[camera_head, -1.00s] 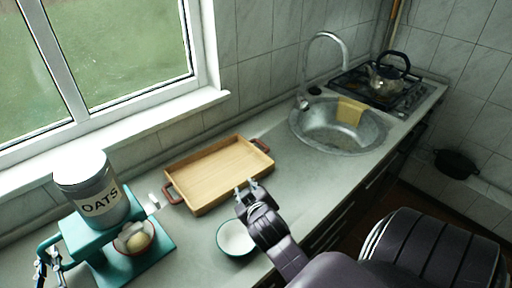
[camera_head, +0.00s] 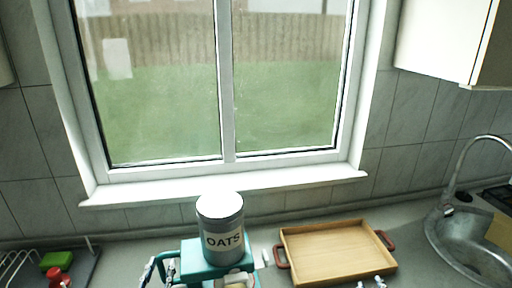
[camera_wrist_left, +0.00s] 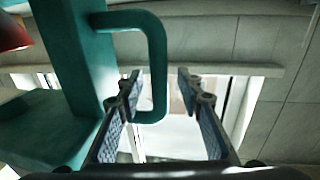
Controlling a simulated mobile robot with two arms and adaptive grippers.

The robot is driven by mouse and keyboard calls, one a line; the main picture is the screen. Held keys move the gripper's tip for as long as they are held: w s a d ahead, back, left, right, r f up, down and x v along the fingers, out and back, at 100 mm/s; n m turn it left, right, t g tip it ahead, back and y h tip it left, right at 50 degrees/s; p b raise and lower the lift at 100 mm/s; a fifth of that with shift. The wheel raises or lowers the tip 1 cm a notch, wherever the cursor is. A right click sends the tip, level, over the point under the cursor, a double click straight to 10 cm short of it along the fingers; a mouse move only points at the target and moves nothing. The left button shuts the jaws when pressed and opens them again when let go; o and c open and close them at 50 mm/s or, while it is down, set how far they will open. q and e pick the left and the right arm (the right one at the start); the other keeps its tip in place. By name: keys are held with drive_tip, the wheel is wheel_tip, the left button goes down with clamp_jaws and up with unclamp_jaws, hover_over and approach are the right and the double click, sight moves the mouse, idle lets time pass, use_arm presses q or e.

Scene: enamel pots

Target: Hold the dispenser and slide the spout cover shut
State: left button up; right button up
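The dispenser is a grey canister labelled OATS (camera_head: 222,240) with a white lid, on a teal stand (camera_head: 197,256). A small white tab (camera_head: 265,257) shows at the stand's right side; I cannot tell if it is the spout cover. My left gripper (camera_head: 160,271) is at the stand's left. In the left wrist view the left gripper (camera_wrist_left: 160,85) is open, with the teal handle (camera_wrist_left: 158,60) reaching between its fingers, nearer the left finger. The handle is not clamped. My right gripper (camera_head: 372,284) shows only its tips at the bottom edge, apart and apparently empty, by the tray.
A wooden tray (camera_head: 340,254) with red-brown handles lies right of the dispenser. A bowl's pale contents (camera_head: 238,281) show below the canister. A sink (camera_head: 470,255) is at far right; a dish rack with a green item (camera_head: 56,261) is at far left. The window sill (camera_head: 290,184) runs behind.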

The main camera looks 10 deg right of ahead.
use_arm(q)
drive_tip(key=shift+s, duration=0.1)
drive_tip(key=s+a, duration=0.2)
drive_tip(key=s, duration=0.9)
wheel_tip(320, 180, up, 6)
drive_tip(key=p, duration=0.6)
drive_tip(key=shift+s, duration=0.35)
